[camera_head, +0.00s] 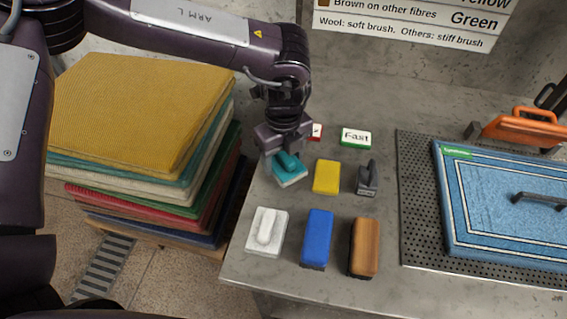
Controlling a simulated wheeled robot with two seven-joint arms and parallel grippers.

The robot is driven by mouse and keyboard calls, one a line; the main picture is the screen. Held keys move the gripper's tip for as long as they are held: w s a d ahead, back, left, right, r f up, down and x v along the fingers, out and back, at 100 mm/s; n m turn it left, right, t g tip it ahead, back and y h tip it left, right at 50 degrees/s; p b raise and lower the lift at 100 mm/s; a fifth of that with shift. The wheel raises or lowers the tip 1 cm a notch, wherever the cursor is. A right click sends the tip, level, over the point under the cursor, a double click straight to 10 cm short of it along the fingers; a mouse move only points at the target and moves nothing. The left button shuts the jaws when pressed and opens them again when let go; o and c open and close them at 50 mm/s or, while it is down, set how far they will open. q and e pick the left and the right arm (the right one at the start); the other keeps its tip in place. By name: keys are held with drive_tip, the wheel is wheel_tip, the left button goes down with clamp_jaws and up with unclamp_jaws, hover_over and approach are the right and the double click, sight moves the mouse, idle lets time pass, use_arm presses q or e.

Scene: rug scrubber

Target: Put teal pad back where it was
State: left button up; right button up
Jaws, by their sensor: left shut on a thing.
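I cannot tell whether the pad's base touches the table. The gripper hides the pad's far side. My right gripper is not in view.
Near the pad are the yellow block (327,177), a grey stamp-like tool (368,179), a white pad (267,232), a blue block (317,238) and a brown brush (364,247). A "Fast" card (356,137) lies behind. Folded rugs (140,110) stand left; a blue rug (500,200) lies right.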

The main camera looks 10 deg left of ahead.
sight(283, 167)
use_arm(q)
wheel_tip(283, 167, down, 3)
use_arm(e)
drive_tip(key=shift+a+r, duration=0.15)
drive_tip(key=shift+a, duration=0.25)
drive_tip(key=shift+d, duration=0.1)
use_arm(q)
drive_tip(key=shift+f, duration=0.15)
drive_tip(key=o, duration=0.9)
drive_tip(key=shift+o, duration=0.2)
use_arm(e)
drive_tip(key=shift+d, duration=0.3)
